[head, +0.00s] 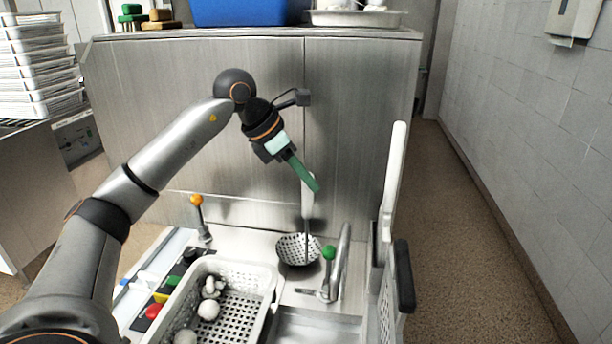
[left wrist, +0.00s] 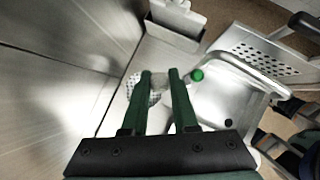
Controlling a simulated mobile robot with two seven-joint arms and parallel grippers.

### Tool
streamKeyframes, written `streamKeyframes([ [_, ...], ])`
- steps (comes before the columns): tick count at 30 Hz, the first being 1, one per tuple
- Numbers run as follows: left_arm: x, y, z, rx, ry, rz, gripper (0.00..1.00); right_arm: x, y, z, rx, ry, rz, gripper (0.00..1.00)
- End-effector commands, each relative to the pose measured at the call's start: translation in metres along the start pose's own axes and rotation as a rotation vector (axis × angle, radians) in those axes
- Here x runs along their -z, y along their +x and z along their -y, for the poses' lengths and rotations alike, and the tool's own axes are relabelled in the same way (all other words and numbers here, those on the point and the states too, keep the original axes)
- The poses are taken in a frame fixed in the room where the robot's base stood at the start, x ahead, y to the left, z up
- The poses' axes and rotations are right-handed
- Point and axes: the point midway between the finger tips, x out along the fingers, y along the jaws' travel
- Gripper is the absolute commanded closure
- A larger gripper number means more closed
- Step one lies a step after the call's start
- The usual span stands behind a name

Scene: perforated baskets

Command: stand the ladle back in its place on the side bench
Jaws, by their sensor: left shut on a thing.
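The ladle has a perforated steel bowl (head: 298,249) and a pale upright handle (head: 307,198). My left gripper (head: 308,177), with green fingers, is shut on the upper part of the handle. The bowl hangs below it, over the steel bench (head: 262,243) near the back panel. Whether the bowl touches the bench I cannot tell. In the left wrist view the two fingers (left wrist: 161,76) stand either side of the grey handle, with part of the bowl (left wrist: 140,98) behind them. My right gripper is not in view.
A white perforated basket (head: 265,284) with white round pieces stands left of the bowl. A green-knobbed tap (head: 328,254) is close on the right and an orange-knobbed one (head: 197,202) on the left. A steel box (left wrist: 175,22) shows in the left wrist view.

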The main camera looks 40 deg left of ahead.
Motion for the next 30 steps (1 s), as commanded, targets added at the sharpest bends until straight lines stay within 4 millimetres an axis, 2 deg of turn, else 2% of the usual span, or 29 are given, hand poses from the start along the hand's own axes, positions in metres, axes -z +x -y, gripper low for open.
streamKeyframes([
  [21, 0.0041, 0.0063, -0.0003, -0.001, 0.0, 0.002, 1.0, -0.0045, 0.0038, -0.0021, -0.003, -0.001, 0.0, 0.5],
  [22, 0.0041, 0.0062, -0.0003, -0.001, 0.0, 0.002, 0.72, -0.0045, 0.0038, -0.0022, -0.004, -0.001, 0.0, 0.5],
  [30, 0.0042, 0.0064, -0.0002, -0.001, 0.0, 0.001, 0.42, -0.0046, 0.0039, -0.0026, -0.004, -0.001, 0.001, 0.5],
])
